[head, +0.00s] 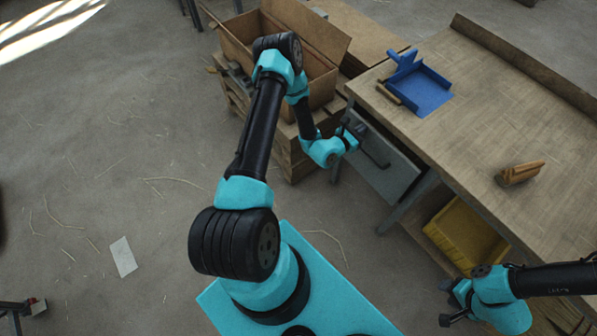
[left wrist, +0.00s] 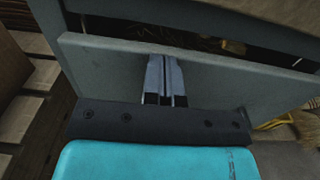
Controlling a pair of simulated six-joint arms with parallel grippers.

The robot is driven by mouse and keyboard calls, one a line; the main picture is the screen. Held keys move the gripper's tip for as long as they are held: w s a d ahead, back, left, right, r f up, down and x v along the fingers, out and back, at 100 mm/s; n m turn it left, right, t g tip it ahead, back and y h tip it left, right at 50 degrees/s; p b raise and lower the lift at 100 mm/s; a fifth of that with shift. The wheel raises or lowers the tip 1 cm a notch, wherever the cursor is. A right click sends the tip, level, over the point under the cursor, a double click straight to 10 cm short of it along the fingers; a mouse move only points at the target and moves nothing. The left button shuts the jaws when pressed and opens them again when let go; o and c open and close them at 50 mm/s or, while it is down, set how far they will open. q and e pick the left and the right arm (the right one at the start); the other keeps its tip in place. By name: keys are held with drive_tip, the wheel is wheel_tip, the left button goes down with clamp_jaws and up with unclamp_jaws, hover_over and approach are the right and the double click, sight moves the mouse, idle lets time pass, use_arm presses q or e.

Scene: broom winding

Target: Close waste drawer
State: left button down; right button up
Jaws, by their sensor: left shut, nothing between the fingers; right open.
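The waste drawer is the grey drawer (head: 392,172) under the near left end of the workbench, with a dark handle on its front. In the left wrist view its grey front panel (left wrist: 100,70) stands out from the bench frame, with a dark gap above its top edge and straw bits inside. My left gripper (head: 351,135) is at the drawer's left part; in the wrist view its fingers (left wrist: 165,98) are shut, empty, and lie against or just before the panel. Contact is not clear. My right gripper (head: 446,303) is open and empty at the lower right.
A yellow bin (head: 466,236) sits on the shelf below. The floor at left is mostly clear.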

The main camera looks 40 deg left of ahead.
use_arm(q)
drive_tip(key=shift+s, duration=0.1)
drive_tip(key=s+a, duration=0.1)
drive_tip(key=s, duration=1.2)
drive_tip(key=shift+s+a, duration=0.35)
drive_tip(key=shift+a, duration=0.05)
wheel_tip(320, 180, down, 2)
drive_tip(key=shift+s+d+f, duration=0.1)
drive_tip(key=shift+f, duration=0.15)
drive_tip(key=w+d, duration=0.1)
drive_tip(key=w, duration=1.3)
drive_tip(key=shift+d, duration=0.4)
